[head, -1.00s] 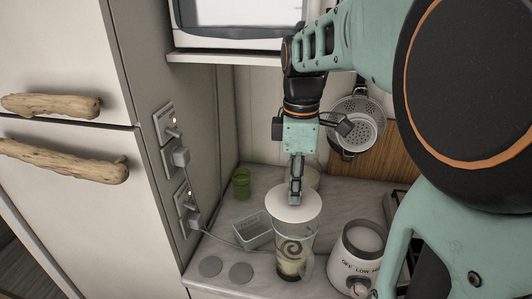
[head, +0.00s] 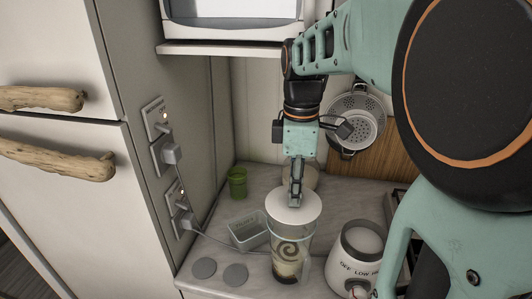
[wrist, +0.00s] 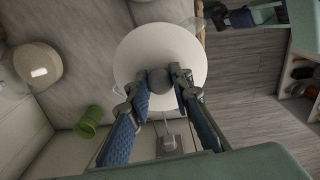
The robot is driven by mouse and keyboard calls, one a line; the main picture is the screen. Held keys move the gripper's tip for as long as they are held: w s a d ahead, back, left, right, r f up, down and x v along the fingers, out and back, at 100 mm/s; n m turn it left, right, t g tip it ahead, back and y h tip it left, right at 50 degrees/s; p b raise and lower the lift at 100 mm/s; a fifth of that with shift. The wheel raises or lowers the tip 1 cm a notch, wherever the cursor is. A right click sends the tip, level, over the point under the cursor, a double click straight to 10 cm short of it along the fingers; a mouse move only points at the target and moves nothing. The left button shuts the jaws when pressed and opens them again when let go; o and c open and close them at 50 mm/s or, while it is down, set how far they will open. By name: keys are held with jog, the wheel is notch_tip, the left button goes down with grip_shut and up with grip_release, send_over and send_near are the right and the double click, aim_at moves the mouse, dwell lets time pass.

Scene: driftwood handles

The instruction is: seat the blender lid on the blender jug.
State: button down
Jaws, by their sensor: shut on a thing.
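The blender lid is a white disc (head: 290,211) with a dark round knob; in the wrist view the lid (wrist: 160,42) fills the space in front of the fingers. My gripper (head: 295,201) is shut on the knob, with a finger on each side of it in the wrist view (wrist: 160,82). The blender jug (head: 288,255) is clear, with a spiral mark and dark contents low down. It stands upright on the counter directly below the lid. The lid hides the jug's mouth, so I cannot tell whether lid and rim touch. The lid looks roughly level.
The white blender base (head: 354,258) with its dial stands right of the jug. A clear tub (head: 248,231), a green cup (head: 237,183) and two grey discs (head: 235,274) are to the left. A power cord (head: 212,240) crosses the counter. A colander (head: 356,119) hangs behind.

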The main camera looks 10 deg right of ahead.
jog(key=shift+f+b, duration=1.7)
jog(key=shift+f, duration=0.8)
jog(key=shift+f, duration=0.15)
jog(key=c, duration=1.7)
grip_release()
jog(key=shift+o, duration=0.2)
